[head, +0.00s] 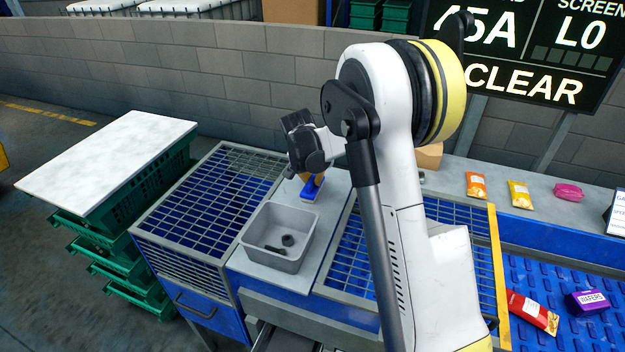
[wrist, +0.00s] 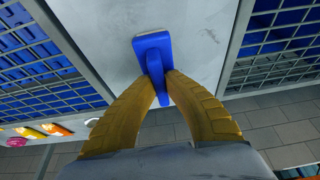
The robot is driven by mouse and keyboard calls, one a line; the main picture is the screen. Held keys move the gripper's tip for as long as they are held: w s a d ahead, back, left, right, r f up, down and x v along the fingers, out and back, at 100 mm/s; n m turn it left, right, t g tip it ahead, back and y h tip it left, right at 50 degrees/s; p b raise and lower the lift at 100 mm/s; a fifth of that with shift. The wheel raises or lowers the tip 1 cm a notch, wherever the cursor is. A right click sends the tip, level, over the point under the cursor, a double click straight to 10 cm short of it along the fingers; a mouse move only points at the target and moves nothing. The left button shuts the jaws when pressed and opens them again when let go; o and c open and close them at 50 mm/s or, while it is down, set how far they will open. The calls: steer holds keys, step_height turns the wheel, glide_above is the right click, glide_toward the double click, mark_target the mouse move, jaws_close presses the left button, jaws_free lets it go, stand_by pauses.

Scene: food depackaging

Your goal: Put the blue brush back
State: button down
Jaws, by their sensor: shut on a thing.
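The blue brush (head: 312,187) is at the back of the grey worktop, behind the grey bin. My gripper (head: 305,172) is over it, coming down from above. In the wrist view the brush (wrist: 152,48) has a wide blue head with a pale edge and a narrow handle. The two yellow fingers of my gripper (wrist: 158,85) are closed on the handle from both sides. The brush is on or just above the grey worktop (wrist: 100,30); I cannot tell whether it touches. The far end of the handle is partly hidden between the fingers.
The grey bin (head: 248,247) holds small dark items. Blue mesh-topped crates stand on both sides, the left one (head: 160,228) with a metal grid. A white board (head: 105,150) lies on green crates. Snack packets (head: 518,194) lie at the right. A block wall (head: 200,70) stands behind.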

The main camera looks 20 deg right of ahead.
steer(key=shift+f, duration=0.15)
steer(key=c, duration=1.6)
jaws_free()
steer(key=shift+o, duration=0.2)
